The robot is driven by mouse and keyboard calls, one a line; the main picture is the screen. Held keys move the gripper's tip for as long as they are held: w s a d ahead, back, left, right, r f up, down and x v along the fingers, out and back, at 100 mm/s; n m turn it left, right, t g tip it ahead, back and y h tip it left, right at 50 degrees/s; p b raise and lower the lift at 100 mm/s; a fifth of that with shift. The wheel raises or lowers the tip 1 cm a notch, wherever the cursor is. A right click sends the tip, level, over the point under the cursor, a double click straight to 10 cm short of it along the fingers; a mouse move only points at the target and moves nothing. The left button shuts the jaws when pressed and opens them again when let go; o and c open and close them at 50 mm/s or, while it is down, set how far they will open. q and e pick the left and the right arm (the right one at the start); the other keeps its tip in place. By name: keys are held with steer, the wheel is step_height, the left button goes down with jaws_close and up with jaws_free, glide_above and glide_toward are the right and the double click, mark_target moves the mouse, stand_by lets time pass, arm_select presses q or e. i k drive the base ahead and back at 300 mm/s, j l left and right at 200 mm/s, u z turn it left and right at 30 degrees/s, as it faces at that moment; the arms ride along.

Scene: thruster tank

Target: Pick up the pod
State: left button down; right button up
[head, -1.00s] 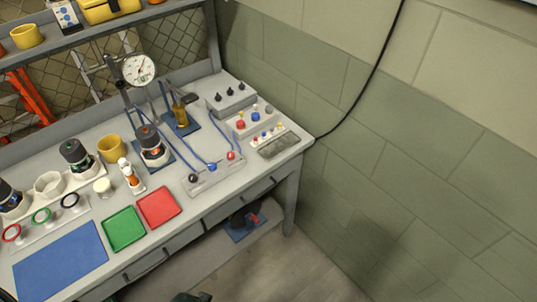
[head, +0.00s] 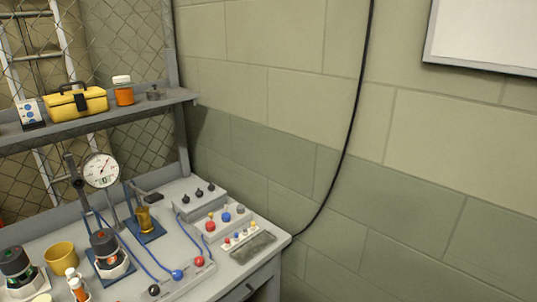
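Two dark, rounded canister-like units that look like pods show in the head view at the lower left. The other pod (head: 15,262) has a green band and stands near the left edge of the picture in a white holder. I cannot tell which one the task means. Neither of my grippers is in view.
The grey workbench (head: 215,275) carries a dial gauge (head: 101,170), a yellow cup (head: 61,256), a brass piece (head: 144,219) and a terminal strip with blue cables. A shelf above holds a yellow toolbox (head: 76,102). A block wall with a hanging black cable (head: 346,150) stands to the right.

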mark_target(109, 263)
steer(key=u, duration=1.25)
